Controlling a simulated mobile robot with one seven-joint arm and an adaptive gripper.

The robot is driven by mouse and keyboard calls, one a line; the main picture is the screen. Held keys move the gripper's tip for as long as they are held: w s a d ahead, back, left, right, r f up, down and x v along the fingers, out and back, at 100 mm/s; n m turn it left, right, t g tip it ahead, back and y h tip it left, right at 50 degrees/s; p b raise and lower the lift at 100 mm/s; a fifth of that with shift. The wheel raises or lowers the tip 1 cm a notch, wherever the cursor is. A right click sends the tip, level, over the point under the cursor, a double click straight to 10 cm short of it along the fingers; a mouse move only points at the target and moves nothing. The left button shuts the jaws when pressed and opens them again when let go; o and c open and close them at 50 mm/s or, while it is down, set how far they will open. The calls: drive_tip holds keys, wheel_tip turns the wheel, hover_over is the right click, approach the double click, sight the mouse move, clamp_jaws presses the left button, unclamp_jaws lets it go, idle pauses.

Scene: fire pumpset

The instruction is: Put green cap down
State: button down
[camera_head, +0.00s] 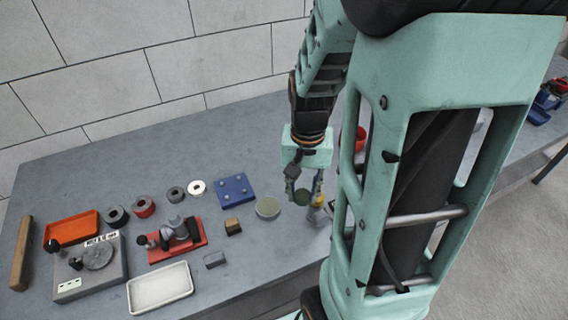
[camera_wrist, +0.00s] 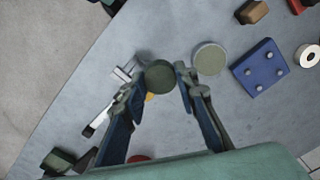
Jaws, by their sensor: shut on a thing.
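A dark green round cap (camera_wrist: 160,76) sits between the fingertips of my gripper (camera_wrist: 162,82) in the wrist view. In the head view the cap (camera_head: 301,196) also shows at my gripper (camera_head: 305,187), which appears above the grey table near its front edge. My gripper is shut on the cap. From these views I cannot tell how high the cap is above the table.
A pale green disc (camera_head: 268,207) lies on the table just left of my gripper. A blue plate with pegs (camera_head: 234,190) and a small brown block (camera_head: 233,226) lie farther left. A tool with a yellow part (camera_head: 317,200) is close to the gripper.

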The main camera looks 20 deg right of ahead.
drive_tip(key=w+d+f+b, duration=0.1)
drive_tip(key=w+f+b, duration=0.1)
drive_tip(key=w+f, duration=0.1)
drive_tip(key=w+d+f+b, duration=0.2)
drive_tip(key=w, duration=0.2)
drive_tip(key=w+d+f+b, duration=0.1)
drive_tip(key=w+f+b, duration=0.1)
drive_tip(key=w+f, duration=0.1)
drive_tip(key=shift+w+d+f, duration=0.2)
drive_tip(key=shift+w+f, duration=0.1)
drive_tip(key=shift+w, duration=0.1)
drive_tip(key=shift+w+d+f, duration=0.1)
drive_tip(key=shift+w+f, duration=0.1)
drive_tip(key=shift+f, duration=0.1)
drive_tip(key=shift+w+f+b, duration=0.1)
drive_tip(key=shift+f+b, duration=1.2)
drive_tip(key=shift+f, duration=0.25)
drive_tip(key=shift+f, duration=0.15)
drive_tip(key=c, duration=1.5)
unclamp_jaws()
